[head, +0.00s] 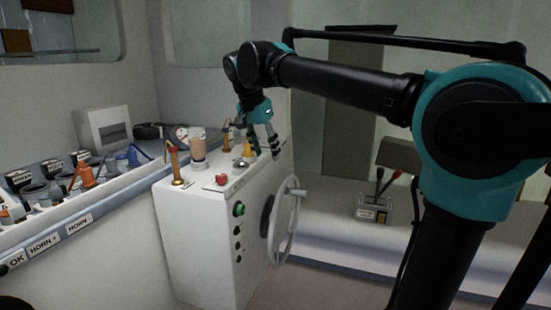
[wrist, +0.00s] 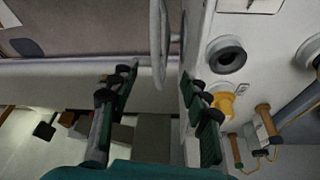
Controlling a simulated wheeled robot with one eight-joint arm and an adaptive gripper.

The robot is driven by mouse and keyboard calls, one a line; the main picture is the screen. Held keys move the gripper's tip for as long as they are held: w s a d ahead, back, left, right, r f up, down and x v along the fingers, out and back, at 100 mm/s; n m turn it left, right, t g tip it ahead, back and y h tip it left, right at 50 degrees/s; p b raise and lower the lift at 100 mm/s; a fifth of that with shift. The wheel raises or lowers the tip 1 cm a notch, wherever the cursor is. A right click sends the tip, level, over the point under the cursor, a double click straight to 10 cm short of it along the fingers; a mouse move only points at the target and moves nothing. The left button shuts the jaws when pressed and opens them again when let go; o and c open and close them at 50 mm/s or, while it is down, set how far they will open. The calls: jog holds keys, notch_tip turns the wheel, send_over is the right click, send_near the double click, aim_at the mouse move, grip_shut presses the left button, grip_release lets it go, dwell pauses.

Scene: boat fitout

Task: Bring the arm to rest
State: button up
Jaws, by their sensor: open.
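My gripper (head: 264,147) hangs at the end of my black and teal arm, over the right part of the white console (head: 200,245). In the wrist view the two fingers of my gripper (wrist: 155,105) are spread wide, with nothing held between them. A yellow knob (head: 248,150) on the console top is close to the fingers in the head view. The yellow knob also shows beside the right finger in the wrist view (wrist: 224,103). I cannot tell whether the fingers touch the console.
A steering wheel (head: 287,222) stands out from the console's front. A red knob (head: 221,179) and a brass-coloured lever (head: 176,165) are on its top. A sloped panel (head: 100,190) with several connectors is at the left. A lever box (head: 373,209) is at the right.

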jog(key=s+d+f+n, duration=0.1)
jog(key=d+f, duration=0.4)
jog(key=f, duration=0.2)
jog(key=d+f+n, duration=0.1)
jog(key=d+f, duration=0.3)
jog(key=f, duration=0.3)
jog(key=s+d+f+n, duration=0.1)
jog(key=s+d+f, duration=0.3)
jog(key=f, duration=0.3)
jog(key=s+d+f+n+y, duration=0.1)
jog(key=s+d+f+n, duration=0.1)
jog(key=s+d+f, duration=0.2)
jog(key=s+d+f+n+t+y, duration=0.1)
jog(key=s+d+f+n, duration=0.1)
jog(key=s+d+f, duration=0.3)
jog(key=s+f, duration=0.3)
jog(key=f, duration=0.4)
jog(key=shift+s, duration=0.15)
